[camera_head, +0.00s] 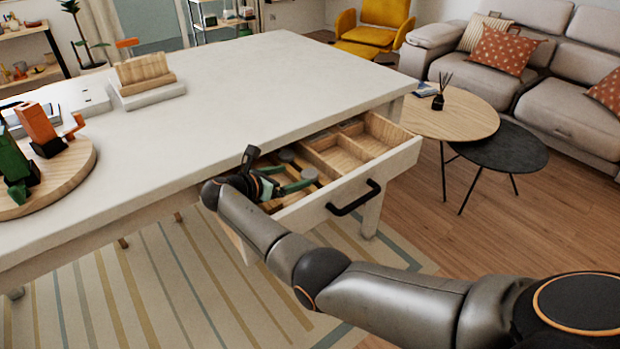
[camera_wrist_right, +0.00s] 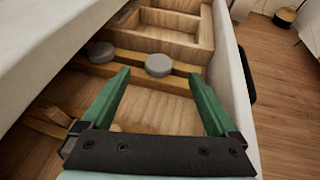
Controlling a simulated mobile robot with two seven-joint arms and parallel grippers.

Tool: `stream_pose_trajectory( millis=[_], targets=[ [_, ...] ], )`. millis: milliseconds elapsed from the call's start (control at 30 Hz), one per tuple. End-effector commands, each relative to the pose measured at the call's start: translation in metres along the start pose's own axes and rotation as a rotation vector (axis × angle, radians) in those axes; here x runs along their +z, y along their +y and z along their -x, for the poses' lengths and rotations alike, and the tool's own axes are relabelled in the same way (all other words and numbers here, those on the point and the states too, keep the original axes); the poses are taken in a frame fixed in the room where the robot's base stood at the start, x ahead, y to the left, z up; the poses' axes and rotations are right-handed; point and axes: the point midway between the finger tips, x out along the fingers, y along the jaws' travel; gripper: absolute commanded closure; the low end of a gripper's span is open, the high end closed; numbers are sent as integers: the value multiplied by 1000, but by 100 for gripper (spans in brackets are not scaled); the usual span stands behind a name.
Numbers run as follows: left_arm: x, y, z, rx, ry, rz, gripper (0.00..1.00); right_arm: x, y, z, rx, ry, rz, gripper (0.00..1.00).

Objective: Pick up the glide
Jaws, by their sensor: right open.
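Two grey round discs, which look like glides, lie in the open drawer (camera_head: 290,222). In the right wrist view one glide (camera_wrist_right: 158,65) sits just beyond and between my fingertips, on a wooden divider or strip. The other grey disc (camera_wrist_right: 101,52) is left of it, outside my left-hand finger. In the head view they show as small grey discs (camera_head: 286,155) near the fingers. My right gripper (camera_wrist_right: 158,77), with green fingers, is open and empty, reaching into the drawer. It also shows in the head view (camera_head: 296,176). My left gripper is not in view.
The white table (camera_head: 230,95) overhangs the drawer's left side. Wooden compartments (camera_head: 345,150) fill the drawer's far end, and its front has a black handle (camera_head: 353,198). A wooden round tray (camera_head: 70,175) with green and orange items stands at the table's left.

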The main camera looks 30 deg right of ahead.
Motion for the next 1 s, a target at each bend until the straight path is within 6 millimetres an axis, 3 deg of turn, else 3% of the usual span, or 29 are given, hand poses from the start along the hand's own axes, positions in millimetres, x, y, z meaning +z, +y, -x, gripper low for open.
stream_pose_trajectory(
  millis=[233, 500, 800, 1000],
  targets=[
    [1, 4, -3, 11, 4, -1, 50, -2, 0, -22, 0, 0, 0, 6],
    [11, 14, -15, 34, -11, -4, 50, -6, 1, -59, -1, -1, -1, 6],
    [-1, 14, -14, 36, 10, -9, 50, -4, 1, -65, 1, 0, -1, 6],
    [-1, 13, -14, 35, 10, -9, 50, -4, 1, -64, 1, 0, -1, 26]
  ],
)
